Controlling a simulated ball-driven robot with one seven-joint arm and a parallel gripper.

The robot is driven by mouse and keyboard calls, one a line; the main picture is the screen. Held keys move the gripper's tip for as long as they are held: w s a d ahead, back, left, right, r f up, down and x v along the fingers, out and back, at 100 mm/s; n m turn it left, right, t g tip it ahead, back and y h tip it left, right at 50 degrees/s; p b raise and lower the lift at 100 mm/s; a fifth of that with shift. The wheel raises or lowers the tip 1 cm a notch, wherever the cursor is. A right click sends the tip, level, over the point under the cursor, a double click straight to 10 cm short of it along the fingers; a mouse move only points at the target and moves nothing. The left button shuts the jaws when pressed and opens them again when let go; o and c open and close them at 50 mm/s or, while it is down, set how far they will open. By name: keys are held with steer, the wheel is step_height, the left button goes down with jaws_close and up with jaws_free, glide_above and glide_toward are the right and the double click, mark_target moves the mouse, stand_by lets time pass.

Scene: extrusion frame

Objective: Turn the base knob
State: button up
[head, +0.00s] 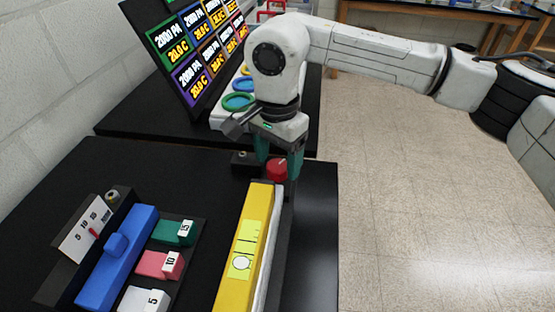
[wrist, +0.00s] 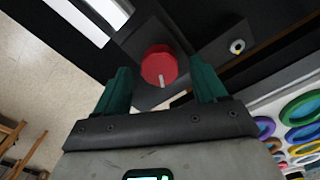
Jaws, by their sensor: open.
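The red base knob (head: 278,169) sits on a black base at the far end of the yellow-faced unit on the black table. It also shows in the wrist view (wrist: 159,66), with a pale pointer mark on its face. My gripper (head: 279,172) has green fingers and is open. In the wrist view, the two fingertips (wrist: 162,82) stand apart on either side of the knob, with gaps between them and it. Whether the fingers reach down to the knob's height is hard to tell.
A yellow panel (head: 245,245) runs from the knob toward the front. A blue bar (head: 119,258) and green, pink and white labelled blocks lie at left. A sign board (head: 195,45) and coloured rings (head: 239,101) stand behind. A small round fitting (wrist: 237,46) is beside the knob.

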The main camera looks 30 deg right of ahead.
steer(key=shift+f, duration=0.65)
steer(key=shift+c, duration=0.5)
steer(key=c, duration=1)
steer(key=shift+o, duration=0.2)
